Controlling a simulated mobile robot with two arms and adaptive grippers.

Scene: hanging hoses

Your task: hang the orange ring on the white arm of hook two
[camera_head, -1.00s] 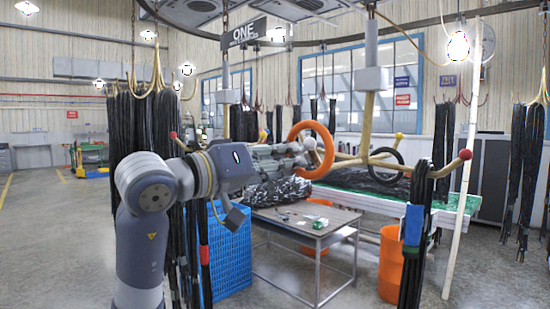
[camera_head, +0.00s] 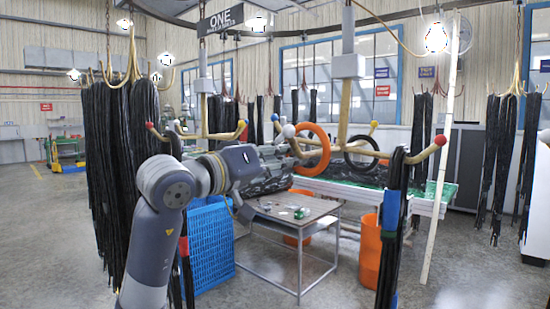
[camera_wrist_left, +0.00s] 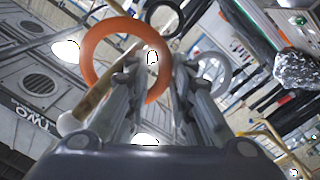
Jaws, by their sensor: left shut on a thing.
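The orange ring (camera_head: 325,160) stands upright in the head view. It appears to be around the white-tipped arm of the hook; the white ball tip (camera_head: 289,131) shows to the left of it. My left gripper (camera_head: 291,153) is shut on the ring's near left side. In the left wrist view the ring (camera_wrist_left: 90,50) sits at the fingertips (camera_wrist_left: 155,88), and the white tip (camera_wrist_left: 70,122) is on the near side, with its arm running across the ring's opening. Whether ring and arm touch is unclear. A "TWO" sign (camera_wrist_left: 35,115) hangs at left. My right gripper is out of view.
A black ring (camera_head: 375,161) hangs on the same hook, right of the orange one. The hook's red-tipped arm (camera_head: 440,140) carries black hoses (camera_head: 392,215). Below are a small table (camera_head: 310,212), a blue crate (camera_head: 210,250) and an orange bin (camera_head: 370,250).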

